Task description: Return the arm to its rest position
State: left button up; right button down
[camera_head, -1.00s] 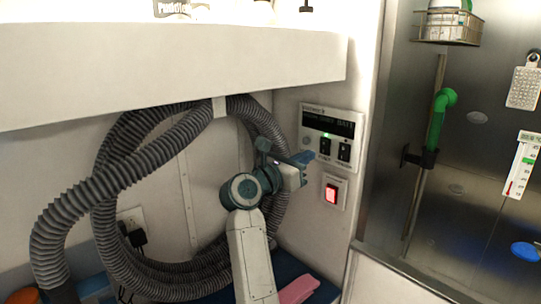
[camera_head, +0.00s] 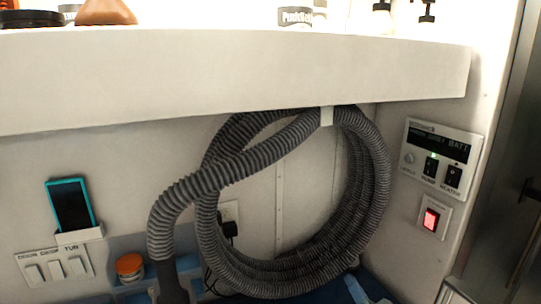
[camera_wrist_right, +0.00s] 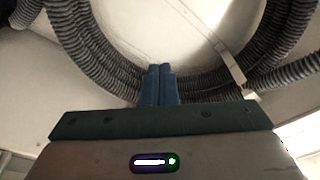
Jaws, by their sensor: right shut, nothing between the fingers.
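My right gripper (camera_wrist_right: 159,84) shows in the right wrist view, with its two blue fingers pressed together and nothing between them. Beyond the fingers are the grey ribbed hose (camera_wrist_right: 80,38) and the pale wall. In the head view the upper part of my right arm no longer stands in front of the wall. A small blue-grey piece shows at the bottom edge, but I cannot tell whether it is part of my gripper. My left gripper is not in view.
The coiled hose (camera_head: 375,180) hangs below a white shelf (camera_head: 230,75). A control panel (camera_head: 438,158) and a lit red switch (camera_head: 430,219) are at right. A phone (camera_head: 70,204), wall switches (camera_head: 54,268) and an orange-lidded jar (camera_head: 130,267) are at left.

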jog(key=s+d+f+n+g+h, duration=0.2)
jog(key=s+f+n+g, duration=0.45)
jog(key=s+f, duration=0.7)
jog(key=s+d+f+g+h, duration=0.2)
jog(key=s+d+f+g, duration=0.25)
jog(key=s, duration=0.35)
jog(key=s+d+f+g+h, duration=0.25)
jog(key=s+f+g, duration=0.25)
jog(key=s, duration=0.3)
notch_tip(320, 180, down, 30)
jog(key=d+r, duration=0.1)
jog(key=d, duration=0.2)
jog(key=s+f+g, duration=0.1)
jog(key=s+f, duration=1.7)
jog(key=f, duration=0.2)
jog(key=shift+s+d+g+y, duration=0.25)
jog(key=shift+d+g+y, duration=0.1)
jog(key=shift+d+g, duration=0.1)
